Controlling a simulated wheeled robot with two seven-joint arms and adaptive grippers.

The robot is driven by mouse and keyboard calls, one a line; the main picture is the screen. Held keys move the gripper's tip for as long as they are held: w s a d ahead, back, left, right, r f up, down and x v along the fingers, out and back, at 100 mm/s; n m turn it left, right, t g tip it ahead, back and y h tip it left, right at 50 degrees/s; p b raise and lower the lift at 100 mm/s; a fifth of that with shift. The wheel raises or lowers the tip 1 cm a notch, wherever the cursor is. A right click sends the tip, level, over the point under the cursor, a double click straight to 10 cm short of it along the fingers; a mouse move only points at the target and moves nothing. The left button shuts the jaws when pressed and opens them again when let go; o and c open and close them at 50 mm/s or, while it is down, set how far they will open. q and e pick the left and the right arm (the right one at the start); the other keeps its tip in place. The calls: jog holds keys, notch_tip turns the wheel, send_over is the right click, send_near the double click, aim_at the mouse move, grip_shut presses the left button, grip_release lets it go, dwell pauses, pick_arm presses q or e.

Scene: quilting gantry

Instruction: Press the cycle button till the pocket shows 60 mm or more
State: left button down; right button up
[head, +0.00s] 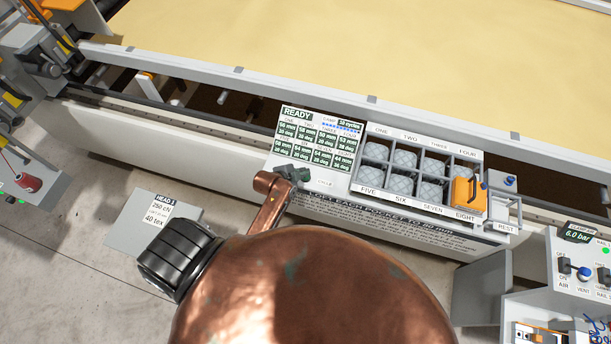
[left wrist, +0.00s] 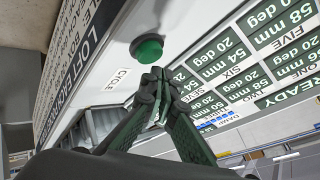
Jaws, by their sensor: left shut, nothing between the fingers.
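My left gripper (head: 292,175) is shut and empty, its dark fingertips at the panel's lower left corner. In the left wrist view the fingertips (left wrist: 156,82) are close to the green round cycle button (left wrist: 147,48); I cannot tell whether they touch it. The gripper hides the button in the head view, beside the "CYCLE" label (head: 325,183). The display (head: 317,140) reads READY, with mm and deg figures for each pocket. In the left wrist view, pocket five appears as 58 mm and six as 54 mm. An orange block (head: 462,194) with a dark handle sits at pocket eight.
The pocket tray (head: 358,172) holds grey quilted pads in several compartments, right of the display. A REST stand (head: 504,205) is beside it. An air control box (head: 580,262) is at right. A tension box (head: 136,220) is at left. Yellow fabric (head: 330,50) spans the back.

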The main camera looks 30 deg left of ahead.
dwell(0.3)
pick_arm(q)
jog(key=shift+f, duration=0.15)
jog(key=shift+f, duration=0.3)
jog(key=shift+f, duration=0.6)
dwell(0.7)
jog(key=shift+s+r, duration=0.1)
jog(key=shift+r+p, duration=0.85)
jog(key=shift+r, duration=0.1)
notch_tip(320, 180, up, 5)
jog(key=p, duration=0.5)
